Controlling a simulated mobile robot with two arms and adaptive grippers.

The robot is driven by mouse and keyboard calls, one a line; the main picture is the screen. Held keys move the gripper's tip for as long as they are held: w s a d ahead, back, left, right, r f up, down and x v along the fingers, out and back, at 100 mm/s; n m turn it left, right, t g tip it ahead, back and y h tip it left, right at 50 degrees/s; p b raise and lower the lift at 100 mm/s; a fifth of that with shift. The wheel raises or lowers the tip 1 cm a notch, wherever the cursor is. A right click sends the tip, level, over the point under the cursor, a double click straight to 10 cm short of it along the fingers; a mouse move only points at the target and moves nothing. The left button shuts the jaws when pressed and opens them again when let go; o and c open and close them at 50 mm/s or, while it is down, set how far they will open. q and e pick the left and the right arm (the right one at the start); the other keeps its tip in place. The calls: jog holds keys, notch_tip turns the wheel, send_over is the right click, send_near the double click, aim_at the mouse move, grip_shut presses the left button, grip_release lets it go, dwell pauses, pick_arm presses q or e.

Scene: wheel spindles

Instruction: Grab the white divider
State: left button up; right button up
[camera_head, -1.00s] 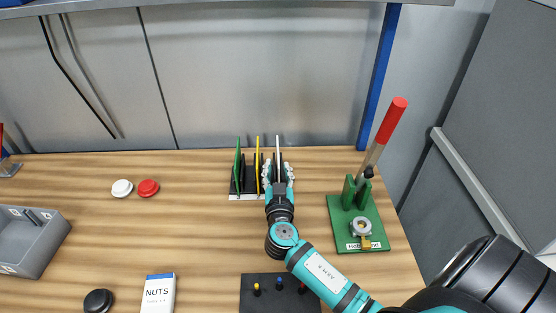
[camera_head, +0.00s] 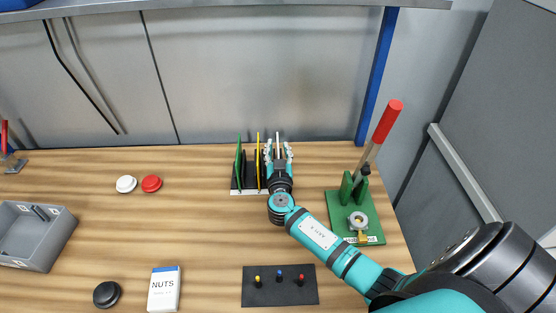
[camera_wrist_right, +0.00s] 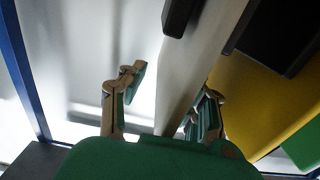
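The white divider (camera_head: 277,139) stands upright at the right end of a black rack (camera_head: 236,186), beside a yellow divider (camera_head: 258,152) and a green divider (camera_head: 238,163). My right gripper (camera_head: 278,152) is at the rack, with its fingers on either side of the white divider. In the right wrist view, the white divider (camera_wrist_right: 190,75) runs between the open fingers of my right gripper (camera_wrist_right: 168,100). The left-hand finger is clearly apart from it; the right-hand finger is partly hidden behind it. My left gripper is not in view.
The yellow divider (camera_wrist_right: 245,100) is close to the right-hand finger in the wrist view. A green fixture (camera_head: 370,228) with a red-handled lever (camera_head: 387,121) stands right of my arm. A black plate (camera_head: 255,291) with coloured pegs lies in front.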

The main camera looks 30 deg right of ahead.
grip_shut()
jog(key=shift+r, duration=0.1)
notch_tip(320, 180, up, 10)
jog(key=shift+f, duration=0.1)
dwell(0.5)
